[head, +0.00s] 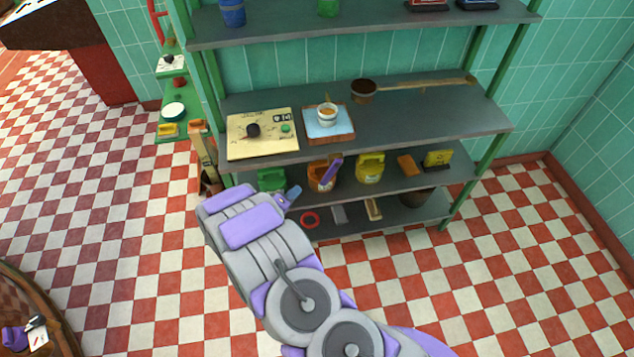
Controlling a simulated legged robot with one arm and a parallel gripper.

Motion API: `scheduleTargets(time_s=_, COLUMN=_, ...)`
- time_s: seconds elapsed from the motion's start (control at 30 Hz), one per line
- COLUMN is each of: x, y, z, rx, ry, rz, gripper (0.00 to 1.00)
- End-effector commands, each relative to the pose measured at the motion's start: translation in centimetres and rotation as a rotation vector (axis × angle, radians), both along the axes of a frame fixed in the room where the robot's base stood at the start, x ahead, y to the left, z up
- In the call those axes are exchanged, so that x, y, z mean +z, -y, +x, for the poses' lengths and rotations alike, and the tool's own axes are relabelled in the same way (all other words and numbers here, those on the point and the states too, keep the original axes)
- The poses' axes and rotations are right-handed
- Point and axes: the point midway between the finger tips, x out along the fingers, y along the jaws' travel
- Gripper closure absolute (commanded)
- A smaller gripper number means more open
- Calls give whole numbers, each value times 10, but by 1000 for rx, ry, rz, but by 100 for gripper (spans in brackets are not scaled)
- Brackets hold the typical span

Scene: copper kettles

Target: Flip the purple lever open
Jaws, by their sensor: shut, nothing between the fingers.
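A slanted purple bar (332,167) shows at an orange bucket (317,180) on the shelf below the worktop. A small purple piece (14,338) also shows inside a round brown-rimmed vessel (62,325) at the bottom left. I cannot tell for certain which one is the lever, or its position. My gripper (289,195) is at the end of my grey and purple arm, low in front of the shelf unit. It is shut and holds nothing. It appears to the left of the purple bar and far from the vessel. My arm hides part of the lower shelf.
A green-framed shelf unit with a grey worktop (440,118) holds a cream panel with knobs (262,145), a white cup (327,114) and a brown pot (364,90). A yellow bucket (370,167) stands below. Checkered floor (120,240) is clear on the left and right.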

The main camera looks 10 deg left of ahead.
Motion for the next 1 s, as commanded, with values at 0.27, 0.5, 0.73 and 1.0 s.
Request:
scheduleTargets(time_s=0.27, x=-14, y=14, z=28, rx=-4, ry=-2, rz=-6, gripper=100)
scheduleTargets(time_s=0.5, x=-25, y=40, z=69, rx=-5, ry=3, rz=3, gripper=100)
scheduleTargets(time_s=0.73, x=-40, y=60, z=89, rx=-2, ry=-1, rz=-1, gripper=100)
scheduleTargets(time_s=1.0, x=-46, y=75, z=94, rx=0, ry=1, rz=-5, gripper=100)
